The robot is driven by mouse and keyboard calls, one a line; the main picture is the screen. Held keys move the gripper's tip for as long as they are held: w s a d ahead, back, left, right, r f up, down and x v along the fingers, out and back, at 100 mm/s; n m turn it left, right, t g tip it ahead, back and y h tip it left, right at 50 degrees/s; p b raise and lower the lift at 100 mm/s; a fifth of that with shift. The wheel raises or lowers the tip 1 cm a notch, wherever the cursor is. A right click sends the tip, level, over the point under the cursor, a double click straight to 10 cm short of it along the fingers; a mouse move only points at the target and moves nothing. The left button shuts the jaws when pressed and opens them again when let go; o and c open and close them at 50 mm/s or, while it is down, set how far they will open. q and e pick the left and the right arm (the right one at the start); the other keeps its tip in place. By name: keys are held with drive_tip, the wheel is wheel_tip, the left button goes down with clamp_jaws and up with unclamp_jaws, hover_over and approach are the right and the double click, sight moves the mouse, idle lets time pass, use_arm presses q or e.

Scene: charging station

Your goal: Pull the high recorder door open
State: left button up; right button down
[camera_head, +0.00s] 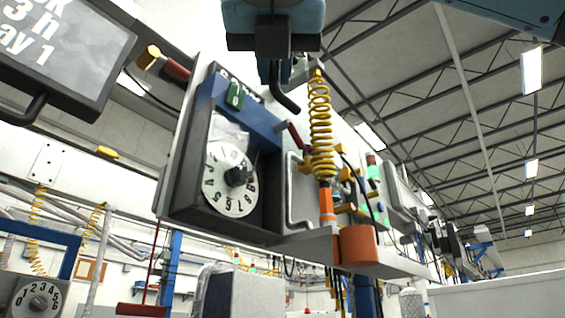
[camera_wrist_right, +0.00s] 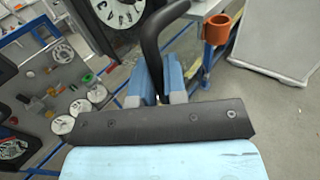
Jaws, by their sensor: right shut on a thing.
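The high recorder is a dark box (camera_head: 180,190) with a white numbered dial (camera_head: 228,180) and a blue frame (camera_head: 245,118) across its upper part. A black curved handle (camera_head: 287,102) shows at its upper right. My right gripper (camera_head: 274,68) comes in from the top and is shut on this handle. In the right wrist view, the handle (camera_wrist_right: 152,35) rises from between the blue fingertips (camera_wrist_right: 158,88), with part of the dial (camera_wrist_right: 118,10) behind. The gripper hides part of the handle. I cannot tell how far the door stands open. My left gripper is out of view.
Right of the recorder are a yellow coiled hose (camera_head: 320,120) and an orange cup (camera_head: 362,245). A screen (camera_head: 60,50) hangs at upper left. A second dial recorder (camera_head: 38,300) is at lower left. Open floor (camera_wrist_right: 275,120) shows at right in the wrist view.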

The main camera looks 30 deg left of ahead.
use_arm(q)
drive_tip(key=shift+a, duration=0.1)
use_arm(e)
drive_tip(key=c, duration=1.2)
unclamp_jaws()
drive_tip(key=shift+a, duration=0.15)
use_arm(q)
drive_tip(key=shift+b, duration=0.4)
use_arm(e)
drive_tip(key=v, duration=1.4)
drive_tip(key=shift+w, duration=0.15)
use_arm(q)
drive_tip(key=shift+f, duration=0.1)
